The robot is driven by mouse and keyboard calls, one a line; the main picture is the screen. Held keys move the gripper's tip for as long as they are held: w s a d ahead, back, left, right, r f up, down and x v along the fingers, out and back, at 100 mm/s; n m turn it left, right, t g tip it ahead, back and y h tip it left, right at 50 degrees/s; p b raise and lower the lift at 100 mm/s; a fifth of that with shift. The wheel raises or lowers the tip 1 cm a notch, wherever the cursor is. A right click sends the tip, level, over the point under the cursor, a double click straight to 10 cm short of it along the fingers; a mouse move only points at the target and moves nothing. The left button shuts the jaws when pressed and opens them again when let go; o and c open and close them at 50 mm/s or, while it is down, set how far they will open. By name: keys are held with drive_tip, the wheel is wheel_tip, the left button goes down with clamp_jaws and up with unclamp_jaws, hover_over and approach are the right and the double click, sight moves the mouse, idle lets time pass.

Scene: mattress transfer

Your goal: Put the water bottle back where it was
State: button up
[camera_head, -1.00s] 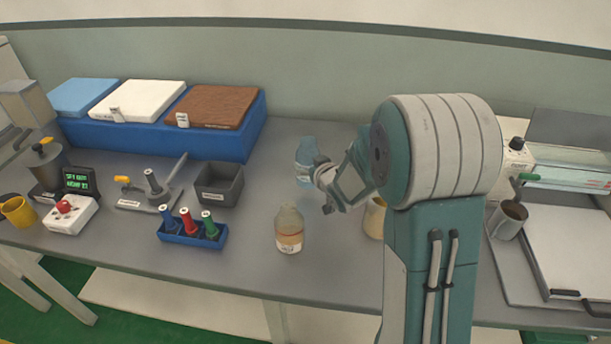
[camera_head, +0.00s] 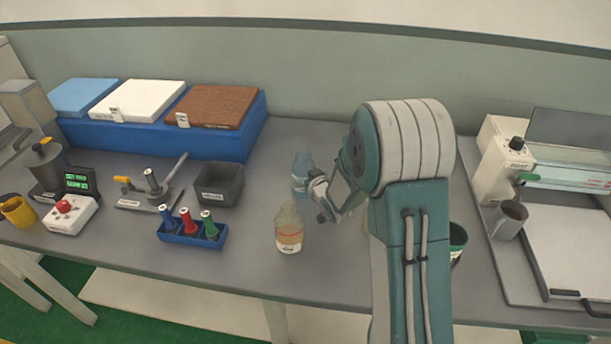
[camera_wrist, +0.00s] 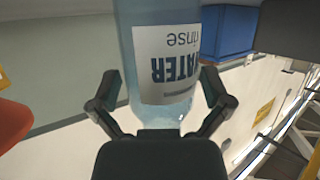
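The water bottle (camera_head: 302,170) is pale blue and clear, and stands upright in the head view at the left of my gripper (camera_head: 318,188). In the wrist view the bottle (camera_wrist: 160,112) fills the space between my two fingers, which press against its sides. Its white label reads "WATER rinse" and appears upside down there. My gripper is shut on it. I cannot tell whether its base touches the table (camera_head: 265,180). A second bottle (camera_head: 289,230), with orange-brown liquid and a white label, stands nearer the front edge.
A blue rack (camera_head: 188,238) with red, green and blue-capped items and a grey bin (camera_head: 218,186) stand to the left. A blue stand (camera_head: 160,138) holds three slabs behind. A green container (camera_head: 458,240) is partly hidden by my arm. A grey mug (camera_head: 509,220) stands at right.

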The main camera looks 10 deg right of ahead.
drive_tip(key=shift+r, duration=0.1)
drive_tip(key=shift+s+r, duration=0.15)
drive_tip(key=shift+s, duration=0.1)
drive_tip(key=s+d+r+g+h, duration=0.2)
drive_tip(key=s+d+r, duration=0.1)
drive_tip(key=s+r, duration=0.8)
drive_tip(key=s+a+r+m+g, duration=0.1)
drive_tip(key=s+a+r+g, duration=0.1)
drive_tip(key=s, duration=1)
drive_tip(key=s+a+r+m+g, duration=0.1)
drive_tip(key=s+r+g, duration=0.3)
drive_tip(key=s, duration=0.8)
drive_tip(key=shift+s+a+r, duration=0.35)
drive_tip(key=shift+s+a, duration=0.05)
drive_tip(key=shift+a, duration=0.1)
